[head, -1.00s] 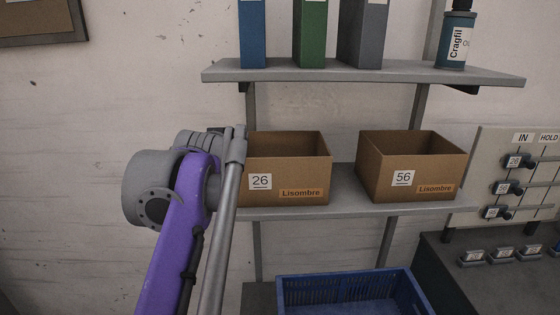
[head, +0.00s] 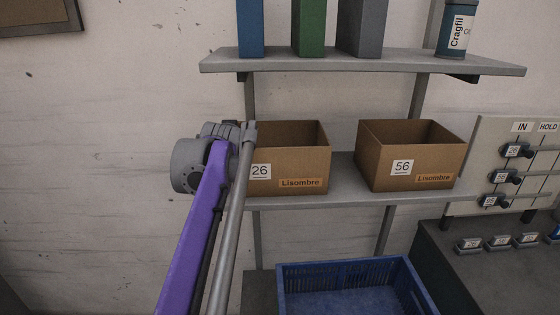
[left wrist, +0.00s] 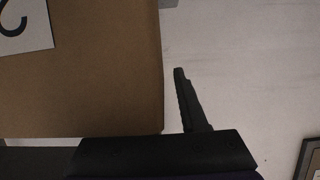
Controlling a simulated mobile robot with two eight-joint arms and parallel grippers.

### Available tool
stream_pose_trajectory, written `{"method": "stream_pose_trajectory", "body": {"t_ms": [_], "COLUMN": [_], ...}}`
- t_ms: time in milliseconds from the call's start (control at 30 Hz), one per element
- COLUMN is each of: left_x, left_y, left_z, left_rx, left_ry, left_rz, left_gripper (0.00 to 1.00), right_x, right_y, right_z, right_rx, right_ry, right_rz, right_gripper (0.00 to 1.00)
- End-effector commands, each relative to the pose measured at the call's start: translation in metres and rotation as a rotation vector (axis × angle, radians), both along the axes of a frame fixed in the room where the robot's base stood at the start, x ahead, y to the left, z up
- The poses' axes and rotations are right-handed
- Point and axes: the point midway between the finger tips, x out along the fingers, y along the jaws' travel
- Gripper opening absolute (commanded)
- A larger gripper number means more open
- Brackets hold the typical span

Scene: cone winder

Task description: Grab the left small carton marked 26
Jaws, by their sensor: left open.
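The open brown carton marked 26 (head: 290,160) stands at the left of the middle shelf, with an orange Lisombre label. My left arm covers its left edge in the head view. In the left wrist view the carton's brown side (left wrist: 90,85) fills the left half, very close, with part of its white number label (left wrist: 22,25) at the top left. One dark finger of my left gripper (left wrist: 190,100) stands just beyond the carton's edge, apart from it. The other finger cannot be made out. My left gripper is open. My right gripper is not in view.
A similar carton marked 56 (head: 408,158) stands to the right on the same middle shelf (head: 340,168), with a gap between. An upper shelf (head: 360,66) with binders and a bottle hangs above. A blue crate (head: 350,268) sits below. A peg board (head: 500,160) is at right.

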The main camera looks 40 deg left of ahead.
Motion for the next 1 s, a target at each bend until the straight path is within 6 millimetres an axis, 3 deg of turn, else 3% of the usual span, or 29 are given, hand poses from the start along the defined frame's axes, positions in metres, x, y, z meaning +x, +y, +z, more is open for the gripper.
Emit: {"method": "stream_pose_trajectory", "body": {"t_ms": [233,467,1000], "left_x": [0.0006,0.0005,0.0005], "left_y": [0.0008,0.0006,0.0005], "left_z": [-0.0012,-0.0010,-0.0009], "left_rx": [-0.001,-0.001,0.000], "left_ry": [0.001,0.001,0.000], "left_rz": [0.000,0.000,0.000], "left_gripper": [0.41,0.00,0.00], "right_x": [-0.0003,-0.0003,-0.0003], "right_y": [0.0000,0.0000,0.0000], "right_z": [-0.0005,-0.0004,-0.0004], "right_rx": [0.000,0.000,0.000], "right_ry": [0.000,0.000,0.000], "right_rz": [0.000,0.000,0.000], "right_gripper": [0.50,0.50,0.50]}}
